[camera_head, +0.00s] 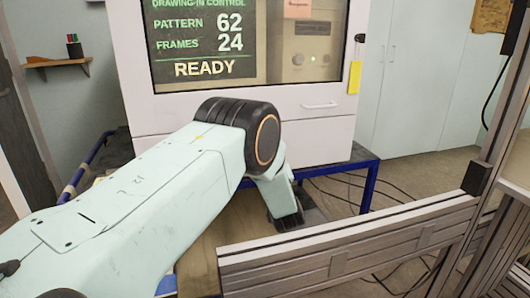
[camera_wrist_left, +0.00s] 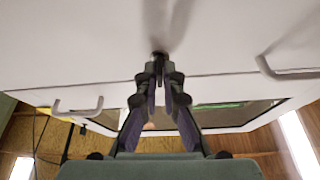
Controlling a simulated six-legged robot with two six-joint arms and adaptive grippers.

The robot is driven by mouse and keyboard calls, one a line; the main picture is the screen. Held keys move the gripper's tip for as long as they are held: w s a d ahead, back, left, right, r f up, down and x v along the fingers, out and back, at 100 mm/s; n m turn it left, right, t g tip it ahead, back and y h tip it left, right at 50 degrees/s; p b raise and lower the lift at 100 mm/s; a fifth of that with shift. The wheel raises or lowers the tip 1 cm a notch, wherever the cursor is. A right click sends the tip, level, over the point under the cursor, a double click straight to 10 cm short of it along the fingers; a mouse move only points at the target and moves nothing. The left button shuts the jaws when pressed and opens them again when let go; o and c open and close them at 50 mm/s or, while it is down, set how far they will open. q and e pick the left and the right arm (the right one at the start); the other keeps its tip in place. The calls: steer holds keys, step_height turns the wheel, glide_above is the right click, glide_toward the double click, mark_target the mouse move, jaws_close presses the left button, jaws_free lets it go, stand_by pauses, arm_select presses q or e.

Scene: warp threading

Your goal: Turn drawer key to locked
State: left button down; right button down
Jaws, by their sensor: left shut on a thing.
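In the left wrist view my left gripper (camera_wrist_left: 160,72) is shut, its fingertips together on the small dark drawer key (camera_wrist_left: 158,54) at the pale cabinet face. The fingers hide most of the key, so I cannot tell which way it is turned. In the head view the pale cabinet (camera_head: 235,112) stands ahead, with a drawer front (camera_head: 320,128) low on it. My left arm crosses in front of the drawer and hides part of it; the fingertips and key cannot be made out there. My right gripper is in neither view.
A drawer-front handle (camera_head: 320,106) is on the cabinet's right. A screen (camera_head: 205,40) reads READY. A yellow tag (camera_head: 354,77) hangs at the cabinet's right edge. A metal profile rail (camera_head: 340,250) runs across the front right. A blue frame (camera_head: 371,187) carries the cabinet.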

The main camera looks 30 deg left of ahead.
arm_select(q)
steer(key=shift+w+a+r+n+g+y, duration=0.1)
steer(key=shift+r+n+g+y, duration=0.3)
steer(key=shift+n, duration=0.7)
steer(key=c, duration=1.5)
jaws_free()
steer(key=shift+f, duration=0.25)
steer(key=shift+b, duration=0.3)
steer(key=shift+r, duration=0.1)
step_height(320, 180, up, 10)
steer(key=shift+f, duration=0.1)
